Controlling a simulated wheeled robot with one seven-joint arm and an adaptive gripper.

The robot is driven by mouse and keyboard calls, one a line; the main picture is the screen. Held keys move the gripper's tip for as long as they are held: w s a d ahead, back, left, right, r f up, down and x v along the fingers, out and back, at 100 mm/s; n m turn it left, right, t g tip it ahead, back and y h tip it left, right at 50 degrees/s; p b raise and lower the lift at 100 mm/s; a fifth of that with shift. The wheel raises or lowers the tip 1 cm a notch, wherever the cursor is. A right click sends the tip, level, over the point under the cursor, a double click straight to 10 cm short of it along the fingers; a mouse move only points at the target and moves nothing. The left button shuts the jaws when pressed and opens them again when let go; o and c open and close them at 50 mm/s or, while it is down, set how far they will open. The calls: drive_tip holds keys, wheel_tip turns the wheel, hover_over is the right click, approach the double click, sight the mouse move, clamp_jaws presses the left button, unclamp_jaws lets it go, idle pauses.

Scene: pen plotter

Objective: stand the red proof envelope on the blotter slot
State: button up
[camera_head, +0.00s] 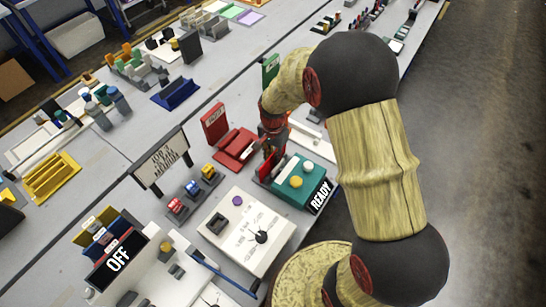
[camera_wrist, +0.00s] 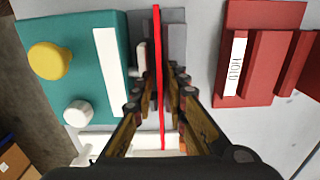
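The red proof envelope (camera_wrist: 159,50) is a thin upright red sheet, seen edge-on in the wrist view. My gripper (camera_wrist: 161,76) has one finger on each side of it and looks shut on it. In the head view my gripper (camera_head: 272,142) points down between the teal READY box and the red blocks, with a bit of the envelope (camera_head: 265,167) showing below. A grey base (camera_wrist: 177,42) lies under the envelope, beside the teal box. I cannot tell whether this is the blotter slot, or whether the envelope touches it.
The teal box (camera_head: 290,197), with yellow and white knobs, is close on one side. A red HOLD block (camera_wrist: 262,85) is on the other, near an upright red panel (camera_head: 214,122). A white plotter bed (camera_head: 232,255) and a sign (camera_head: 160,160) stand nearer.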

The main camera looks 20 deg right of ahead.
drive_tip(key=shift+o, duration=0.6)
wheel_tip(320, 180, up, 12)
drive_tip(key=p, duration=0.3)
drive_tip(key=shift+r, duration=0.15)
drive_tip(key=s+r+n+t, duration=0.3)
drive_tip(key=s+r+n, duration=0.35)
drive_tip(key=r, duration=0.85)
drive_tip(key=s+r+n+t, duration=0.1)
drive_tip(key=s+r+n, duration=0.1)
drive_tip(key=s, duration=0.5)
drive_tip(key=s+r+n+t, duration=0.1)
drive_tip(key=s+r+n, duration=0.1)
drive_tip(key=s+r, duration=0.3)
drive_tip(key=s, duration=0.3)
drive_tip(key=shift+s+r+t, duration=0.15)
drive_tip(key=shift+s+t, duration=0.15)
